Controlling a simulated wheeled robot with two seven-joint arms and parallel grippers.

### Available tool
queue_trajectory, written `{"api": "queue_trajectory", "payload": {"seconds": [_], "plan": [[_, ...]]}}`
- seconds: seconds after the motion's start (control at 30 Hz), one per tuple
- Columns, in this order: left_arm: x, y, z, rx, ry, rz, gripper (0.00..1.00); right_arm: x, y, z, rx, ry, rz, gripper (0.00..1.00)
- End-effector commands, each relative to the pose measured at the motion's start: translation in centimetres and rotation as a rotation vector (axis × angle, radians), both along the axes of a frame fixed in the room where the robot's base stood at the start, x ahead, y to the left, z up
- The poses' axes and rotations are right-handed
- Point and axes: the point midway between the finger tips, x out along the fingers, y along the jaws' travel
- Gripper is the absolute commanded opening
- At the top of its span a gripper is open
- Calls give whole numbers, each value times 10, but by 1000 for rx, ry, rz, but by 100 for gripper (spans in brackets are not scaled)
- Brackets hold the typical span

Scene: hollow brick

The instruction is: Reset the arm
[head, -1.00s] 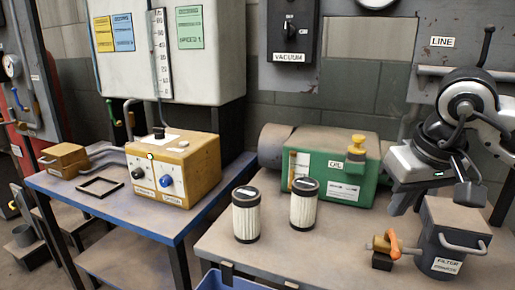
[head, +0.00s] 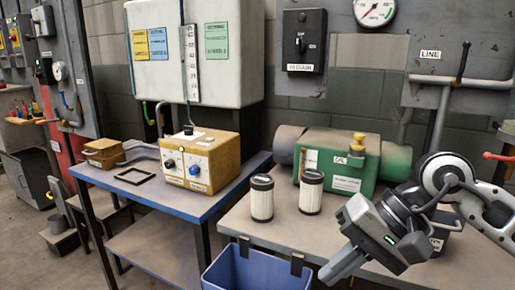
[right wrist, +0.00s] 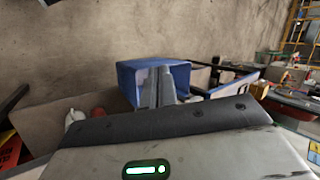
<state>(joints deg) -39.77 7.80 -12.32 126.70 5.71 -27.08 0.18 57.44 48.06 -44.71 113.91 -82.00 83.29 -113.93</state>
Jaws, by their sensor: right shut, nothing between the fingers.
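My right gripper (head: 340,268) comes in from the right in the head view, over the front of the right-hand table (head: 300,222). Its fingers point down and left, close together and empty, near the right side of the blue bin (head: 238,272). In the right wrist view the shut fingers (right wrist: 158,88) show in front of the blue bin (right wrist: 185,70). My left gripper is not in view.
Two white filter cartridges (head: 261,200) (head: 311,192) stand on the right-hand table before a green oil tank (head: 345,170). A dark filter housing (head: 438,240) is partly hidden behind my right arm. A yellow control box (head: 200,160) stands on the blue table (head: 150,205). Open floor (head: 25,235) lies at left.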

Motion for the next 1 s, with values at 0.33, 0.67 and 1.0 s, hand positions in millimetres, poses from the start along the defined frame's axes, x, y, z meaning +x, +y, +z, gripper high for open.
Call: {"api": "queue_trajectory", "payload": {"seconds": [0.33, 0.67, 1.0], "plan": [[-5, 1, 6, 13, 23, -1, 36, -46, 107, 56, 932, 1375, -457, 0], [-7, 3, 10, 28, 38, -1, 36, 13, 21, -53, -1026, -2207, 527, 0], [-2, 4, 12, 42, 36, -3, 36, -81, -21, -217, -512, -1156, 24, 0]]}}
